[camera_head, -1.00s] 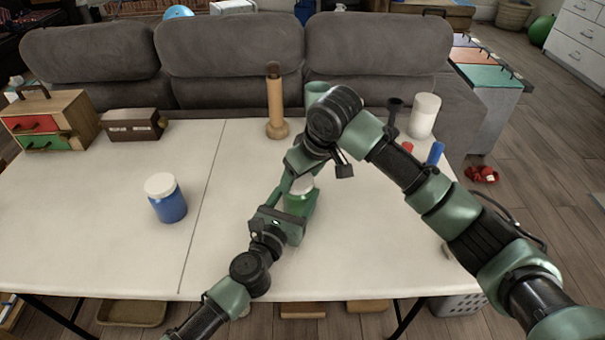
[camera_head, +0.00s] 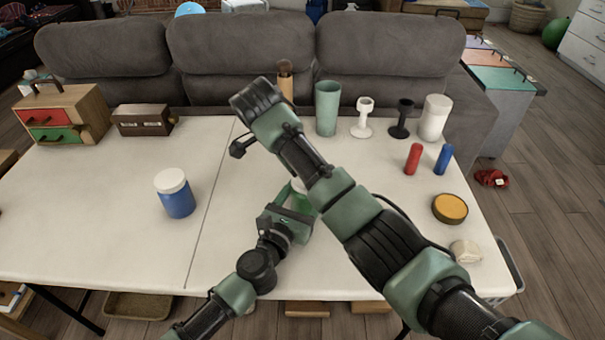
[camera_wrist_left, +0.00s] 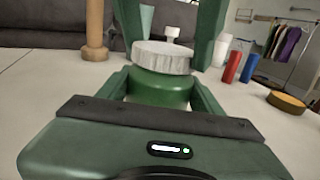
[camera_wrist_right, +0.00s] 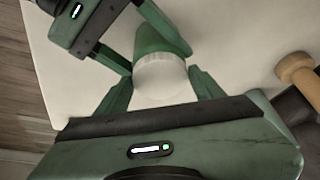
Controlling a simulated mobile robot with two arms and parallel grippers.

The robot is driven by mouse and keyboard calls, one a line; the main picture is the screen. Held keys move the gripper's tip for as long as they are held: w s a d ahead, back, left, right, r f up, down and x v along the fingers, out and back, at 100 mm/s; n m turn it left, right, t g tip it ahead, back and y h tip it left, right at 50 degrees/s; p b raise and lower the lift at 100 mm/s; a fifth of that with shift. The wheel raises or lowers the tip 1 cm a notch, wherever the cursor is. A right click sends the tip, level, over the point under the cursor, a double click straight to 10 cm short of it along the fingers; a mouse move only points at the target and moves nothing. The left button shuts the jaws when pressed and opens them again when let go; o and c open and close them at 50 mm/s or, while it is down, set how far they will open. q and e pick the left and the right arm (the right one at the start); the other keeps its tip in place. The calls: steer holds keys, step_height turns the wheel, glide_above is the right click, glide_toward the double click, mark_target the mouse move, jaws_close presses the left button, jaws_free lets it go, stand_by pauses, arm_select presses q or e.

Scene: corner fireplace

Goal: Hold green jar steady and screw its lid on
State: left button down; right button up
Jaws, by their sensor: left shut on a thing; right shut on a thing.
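The green jar (camera_head: 299,201) stands upright on the table, mostly hidden by my arms in the head view. My left gripper (camera_wrist_left: 160,90) is shut around the jar's body, one finger on each side. The white lid (camera_wrist_left: 162,57) sits on top of the jar in the left wrist view and looks level; how tightly it is seated I cannot tell. My right gripper (camera_wrist_right: 160,85) is shut on the lid from above, its fingers on either side of it. In the head view my right forearm hides those fingers.
A blue jar with a white lid (camera_head: 175,194) stands left on the table. Behind are a green cup (camera_head: 327,108), a white goblet (camera_head: 362,118) and a black goblet (camera_head: 401,119). Red (camera_head: 413,159) and blue (camera_head: 443,159) cylinders and a yellow disc (camera_head: 450,208) are at right.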

arm_select(q)
steer(key=shift+f, duration=0.1)
arm_select(e)
steer(key=o, duration=1.3)
steer(key=shift+c, duration=0.4)
